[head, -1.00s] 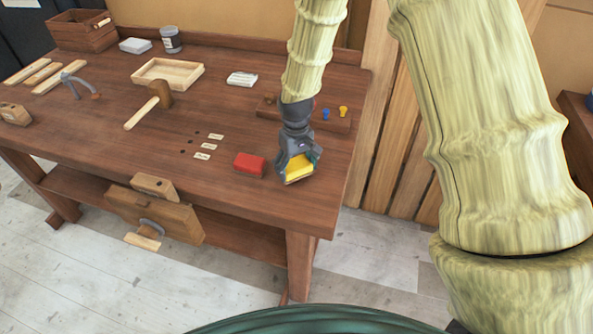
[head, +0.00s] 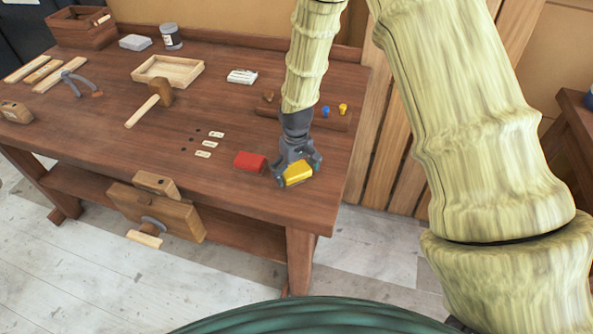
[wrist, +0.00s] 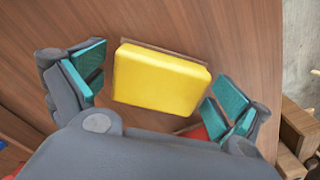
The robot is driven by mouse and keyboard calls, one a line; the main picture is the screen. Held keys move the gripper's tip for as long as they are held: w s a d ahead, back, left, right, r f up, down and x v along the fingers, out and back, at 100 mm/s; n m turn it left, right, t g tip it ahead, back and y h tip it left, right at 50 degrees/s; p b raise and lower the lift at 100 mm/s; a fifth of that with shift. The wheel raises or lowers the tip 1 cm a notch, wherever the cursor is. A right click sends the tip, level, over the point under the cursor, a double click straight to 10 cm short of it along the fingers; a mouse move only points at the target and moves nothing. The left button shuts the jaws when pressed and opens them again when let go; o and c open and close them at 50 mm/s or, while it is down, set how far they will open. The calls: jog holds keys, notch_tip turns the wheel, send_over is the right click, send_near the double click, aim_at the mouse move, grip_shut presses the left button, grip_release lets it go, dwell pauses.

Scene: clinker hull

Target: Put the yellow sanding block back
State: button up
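The yellow sanding block (head: 298,174) lies on the bench top near its front right corner. It also shows in the wrist view (wrist: 160,78), with a thin brown edge under its yellow top. My gripper (head: 298,178) is right over it, pointing down. In the wrist view my gripper's teal finger pads (wrist: 158,88) stand on either side of the block, with gaps between pads and block. The gripper is open. A red block (head: 249,161) sits just left of the gripper on the bench.
The wooden bench (head: 225,185) has a wooden rack with blue and yellow pieces (head: 335,117) behind the gripper. Small labels (head: 209,144) lie beside dark holes left of the red block. A mallet (head: 152,103), a shallow tray (head: 168,72) and pincers (head: 80,84) are farther left.

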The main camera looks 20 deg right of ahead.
aim_at(296, 170)
jog(key=shift+r, duration=0.2)
notch_tip(296, 170, up, 12)
jog(key=b, duration=0.4)
dwell(0.5)
dwell(0.4)
